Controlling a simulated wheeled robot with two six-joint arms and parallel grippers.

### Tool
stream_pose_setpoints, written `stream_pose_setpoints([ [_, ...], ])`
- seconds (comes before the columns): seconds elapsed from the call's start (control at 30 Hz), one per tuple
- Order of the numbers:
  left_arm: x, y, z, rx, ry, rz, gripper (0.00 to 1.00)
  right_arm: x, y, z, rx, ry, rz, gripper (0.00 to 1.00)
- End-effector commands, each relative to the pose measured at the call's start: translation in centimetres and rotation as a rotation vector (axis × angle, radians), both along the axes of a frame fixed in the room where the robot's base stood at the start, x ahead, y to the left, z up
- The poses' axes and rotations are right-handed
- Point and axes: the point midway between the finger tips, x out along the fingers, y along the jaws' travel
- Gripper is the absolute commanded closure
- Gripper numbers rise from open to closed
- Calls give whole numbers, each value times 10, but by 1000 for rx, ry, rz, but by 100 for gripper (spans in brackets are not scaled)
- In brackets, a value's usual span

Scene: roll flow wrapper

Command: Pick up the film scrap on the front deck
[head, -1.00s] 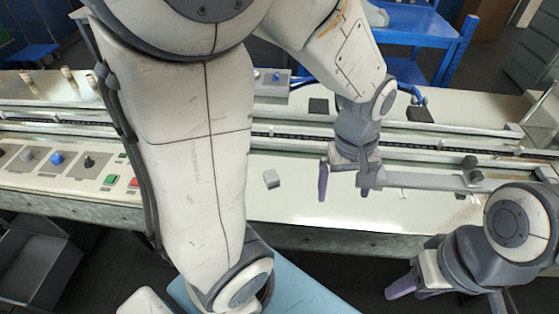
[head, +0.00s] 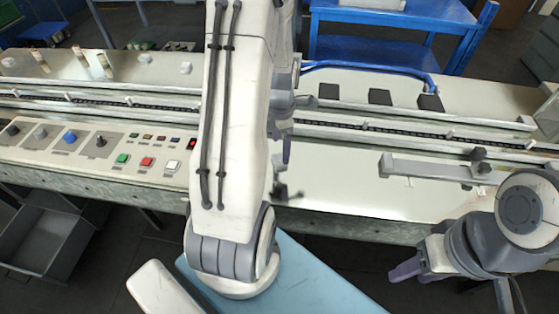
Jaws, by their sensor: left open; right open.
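My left gripper (head: 284,174) is over the front deck (head: 345,190) at the middle of the head view, partly covered by my own forearm. It is open, and I see nothing held in it. No clear film scrap shows now; the deck around the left gripper is partly hidden by the gripper and arm. A tiny pale mark (head: 410,182) shows below the grey bar, too small to identify. My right gripper (head: 414,270) is open and empty at the lower right, in front of the deck's edge.
A grey bar (head: 430,170) with a dark knob juts over the deck at right. A long rail with a dark chain (head: 370,133) runs behind. A button panel (head: 100,150) is at left. Black pads (head: 380,97) lie at the back. The deck between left gripper and bar is clear.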

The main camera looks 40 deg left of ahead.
Motion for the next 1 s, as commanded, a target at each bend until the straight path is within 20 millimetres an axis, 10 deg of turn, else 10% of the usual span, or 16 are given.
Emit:
stream_pose_setpoints([
  [0.67, -2, 4, -52, 0, 0, -2, 3, 0, 0, 6, 0, 0, 0, 53],
  [0.9, -2, 3, -52, 0, 0, -2, 90, 0, 0, 6, 0, 0, 0, 53],
  [1.0, -2, 3, -52, 0, 0, -2, 90, 0, 0, 6, 0, 0, 0, 53],
])
